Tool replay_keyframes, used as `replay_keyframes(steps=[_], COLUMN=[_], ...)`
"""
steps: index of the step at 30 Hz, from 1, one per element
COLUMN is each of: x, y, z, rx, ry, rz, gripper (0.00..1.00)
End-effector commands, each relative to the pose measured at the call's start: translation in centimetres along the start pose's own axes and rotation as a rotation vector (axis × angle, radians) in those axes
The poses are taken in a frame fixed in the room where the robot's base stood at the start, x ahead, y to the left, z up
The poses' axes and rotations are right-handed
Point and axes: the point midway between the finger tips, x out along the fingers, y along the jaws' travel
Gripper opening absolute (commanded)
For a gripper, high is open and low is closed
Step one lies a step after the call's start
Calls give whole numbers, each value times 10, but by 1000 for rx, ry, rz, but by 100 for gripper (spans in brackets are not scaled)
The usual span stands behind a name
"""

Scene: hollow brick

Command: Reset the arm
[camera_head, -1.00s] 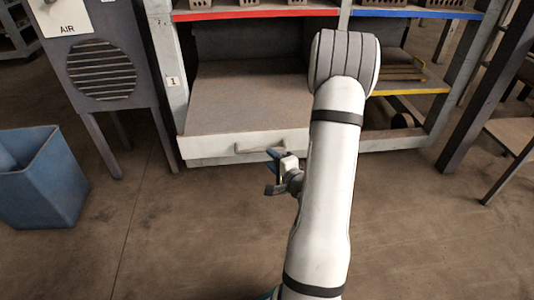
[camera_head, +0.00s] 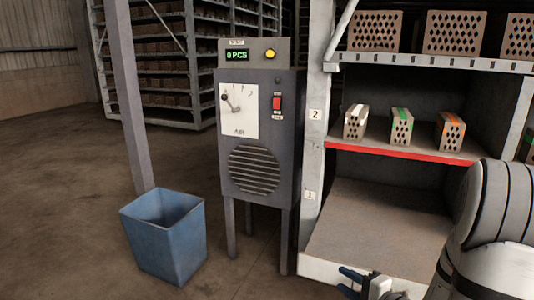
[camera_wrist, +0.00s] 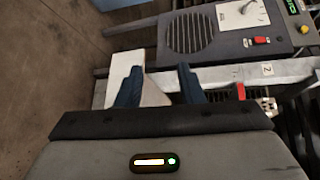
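My gripper (camera_head: 349,281) is at the bottom of the head view, in front of the shelf unit's lowest bay. Its two blue fingers are spread apart. In the wrist view my gripper (camera_wrist: 160,70) is also open, and nothing shows held between the fingers. My white and grey arm fills the lower right of the head view and hides part of the shelf unit.
A grey machine (camera_head: 258,130) with a "0 PCS" display stands left of the shelf unit (camera_head: 420,155). A blue bin (camera_head: 165,240) stands on the floor left of it. Hollow bricks with coloured stripes sit on the red-edged shelf. Floor at left is clear.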

Motion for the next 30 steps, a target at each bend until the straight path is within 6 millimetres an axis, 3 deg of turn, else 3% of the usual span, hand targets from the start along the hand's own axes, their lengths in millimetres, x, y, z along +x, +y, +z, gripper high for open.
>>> replay_keyframes(steps=[1,3,9,12,15,19,24,30], x=[-1,-4,-39,-65,-94,-130,-166,-185], y=[-42,-67,-120,-143,-166,-203,-258,-301], z=[34,75,170,200,219,226,218,206], rx=[-29,-60,-204,-309,-433,-623,-873,-1057], ry=[-104,-240,-538,-629,-675,-668,-567,-444], rz=[39,116,397,557,717,910,1090,1174], gripper=[34,34,34,34,34,34,34,34])
